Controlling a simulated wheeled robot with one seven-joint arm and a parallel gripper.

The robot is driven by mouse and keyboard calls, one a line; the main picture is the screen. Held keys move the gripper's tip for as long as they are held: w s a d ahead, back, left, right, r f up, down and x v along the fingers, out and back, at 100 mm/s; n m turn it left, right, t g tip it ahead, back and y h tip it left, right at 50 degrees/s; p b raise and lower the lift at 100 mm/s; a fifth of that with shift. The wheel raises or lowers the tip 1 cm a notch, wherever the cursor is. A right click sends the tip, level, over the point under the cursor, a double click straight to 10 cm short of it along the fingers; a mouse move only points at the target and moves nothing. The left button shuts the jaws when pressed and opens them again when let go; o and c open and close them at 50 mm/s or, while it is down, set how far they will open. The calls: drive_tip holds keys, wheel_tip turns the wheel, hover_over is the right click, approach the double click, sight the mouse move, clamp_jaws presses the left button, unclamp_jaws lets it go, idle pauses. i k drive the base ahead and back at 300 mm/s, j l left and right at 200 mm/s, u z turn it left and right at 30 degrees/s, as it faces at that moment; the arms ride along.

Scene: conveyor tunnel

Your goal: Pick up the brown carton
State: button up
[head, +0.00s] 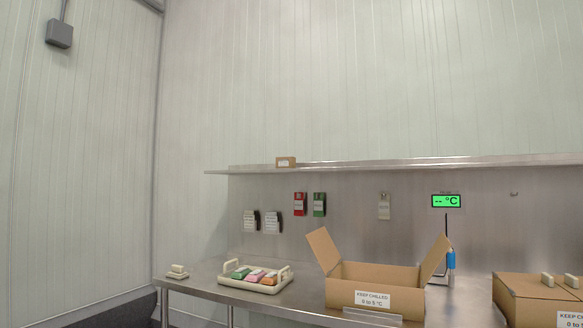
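A large brown carton (376,290) with raised side flaps stands open on the steel table, with a "KEEP CHILLED" label on its front. A second brown carton (533,299) stands at the right edge with its top closed, partly cut off by the frame. I cannot tell which of these the task means. The inside of the open carton is mostly hidden by its front wall. My gripper is not in view.
A cream tray (246,287) with several coloured packs stands left of the open carton on the steel table (205,280). A small pale object (177,271) lies at the table's left end. The steel shelf (400,163) runs above. A blue-handled probe (451,260) hangs behind the carton.

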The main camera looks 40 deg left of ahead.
sight(282, 162)
drive_tip(key=u, duration=1.7)
